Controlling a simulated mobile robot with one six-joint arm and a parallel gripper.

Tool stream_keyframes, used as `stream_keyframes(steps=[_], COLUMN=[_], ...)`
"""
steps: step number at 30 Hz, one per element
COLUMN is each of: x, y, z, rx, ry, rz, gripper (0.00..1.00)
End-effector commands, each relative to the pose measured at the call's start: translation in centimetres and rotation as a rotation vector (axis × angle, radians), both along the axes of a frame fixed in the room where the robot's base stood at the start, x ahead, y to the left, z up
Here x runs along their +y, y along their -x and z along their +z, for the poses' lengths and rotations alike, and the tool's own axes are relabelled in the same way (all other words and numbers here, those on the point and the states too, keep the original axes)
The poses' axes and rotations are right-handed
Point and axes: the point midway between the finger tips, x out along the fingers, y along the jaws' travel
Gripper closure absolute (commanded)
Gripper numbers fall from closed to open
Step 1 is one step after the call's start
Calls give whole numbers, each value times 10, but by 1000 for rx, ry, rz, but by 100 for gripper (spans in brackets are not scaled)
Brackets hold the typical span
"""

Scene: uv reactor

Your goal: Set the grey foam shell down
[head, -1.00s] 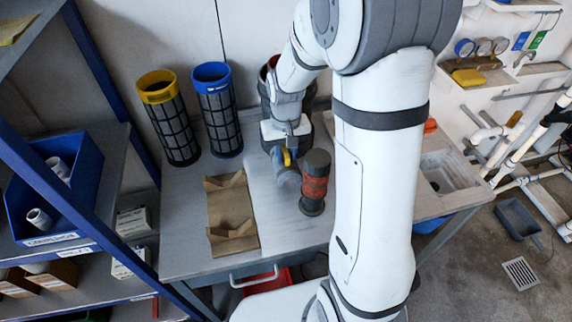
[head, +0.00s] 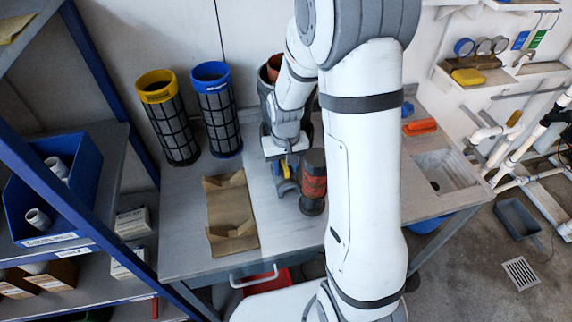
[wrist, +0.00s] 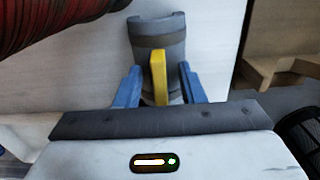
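The grey foam shell (wrist: 160,45) is a short half-round piece with a yellow grip tab (wrist: 158,78) standing up from it. In the head view the shell (head: 284,188) appears to rest on the bench top, left of a red-banded dark cylinder. My gripper (wrist: 160,84) is above it, pointing down. Its two blue fingers stand on either side of the yellow tab with clear gaps, so it looks open. The fingers hide part of the shell's sides. The shell's underside is hidden.
The red-banded cylinder (head: 314,182) stands close at the right. A brown cardboard cradle (head: 230,210) lies to the left on the bench (head: 185,245). Yellow-topped (head: 168,117) and blue-topped (head: 218,108) filter cages stand behind. A dark vessel stands behind my gripper, partly hidden.

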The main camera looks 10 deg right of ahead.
Motion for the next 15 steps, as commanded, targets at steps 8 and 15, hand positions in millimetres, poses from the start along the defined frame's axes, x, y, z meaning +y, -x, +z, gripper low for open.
stream_keyframes(steps=[8, 15], x=[0, 1], y=[0, -1], z=[0, 11], rx=[1, -3], ry=[0, 0], rz=[1, 1], gripper=[53, 53])
